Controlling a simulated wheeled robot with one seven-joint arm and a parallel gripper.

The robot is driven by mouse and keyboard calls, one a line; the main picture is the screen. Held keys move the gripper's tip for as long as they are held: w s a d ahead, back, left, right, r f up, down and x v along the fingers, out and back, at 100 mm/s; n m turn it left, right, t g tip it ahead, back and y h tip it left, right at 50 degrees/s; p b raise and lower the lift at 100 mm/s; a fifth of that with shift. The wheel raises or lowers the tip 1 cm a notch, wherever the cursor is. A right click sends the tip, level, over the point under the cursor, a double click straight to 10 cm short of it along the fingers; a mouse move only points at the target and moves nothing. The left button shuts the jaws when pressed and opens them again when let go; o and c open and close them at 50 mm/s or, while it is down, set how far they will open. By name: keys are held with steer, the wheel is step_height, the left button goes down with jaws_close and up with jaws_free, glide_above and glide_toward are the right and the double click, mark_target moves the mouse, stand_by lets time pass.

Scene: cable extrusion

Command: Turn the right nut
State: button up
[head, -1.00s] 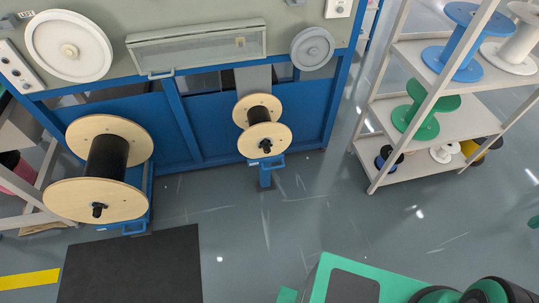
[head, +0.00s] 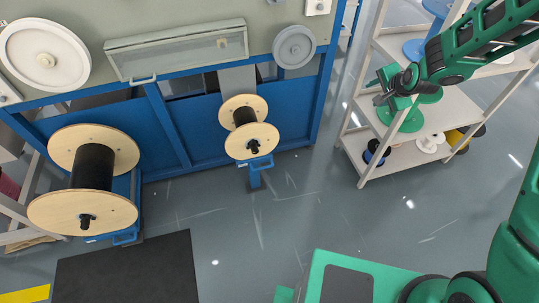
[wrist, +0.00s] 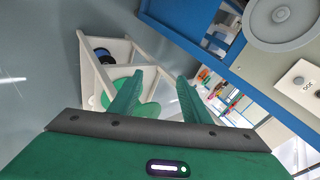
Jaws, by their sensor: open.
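The right nut (head: 254,146) is a small black knob at the front end of the axle of the smaller right spool (head: 250,136). This wooden-flanged spool with black cable hangs on a blue bracket at the blue machine. My gripper (head: 376,91) is raised in front of the shelf rack, well to the right of the nut and apart from it. In the wrist view its green fingers (wrist: 160,82) are spread with nothing between them. The nut does not show in the wrist view.
A larger spool (head: 95,165) with its own black nut (head: 87,220) stands at the left. The shelf rack (head: 368,168) with coloured reels is at the right. A black mat (head: 128,268) lies at front left. The floor before the right spool is clear.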

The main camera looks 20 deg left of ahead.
steer(key=w+a+f+m+t+y, duration=0.1)
steer(key=a+f, duration=0.3)
steer(key=a, duration=0.3)
steer(key=w+a+f+m+y, duration=0.1)
steer(key=w+a+f+y, duration=0.1)
steer(key=a+f, duration=0.35)
steer(key=m+t+y, duration=0.4)
steer(key=m, duration=0.5)
glide_above(256, 153)
steer(key=w+d, duration=0.2)
steer(key=d, duration=0.3)
step_height(256, 153, down, 16)
steer(key=s+f+m+t, duration=0.2)
steer(key=s+f+m, duration=0.5)
steer(key=s+f, duration=0.3)
steer(key=x, duration=0.3)
steer(key=r+x, duration=0.1)
steer(key=x, duration=0.5)
steer(key=shift+r, duration=0.25)
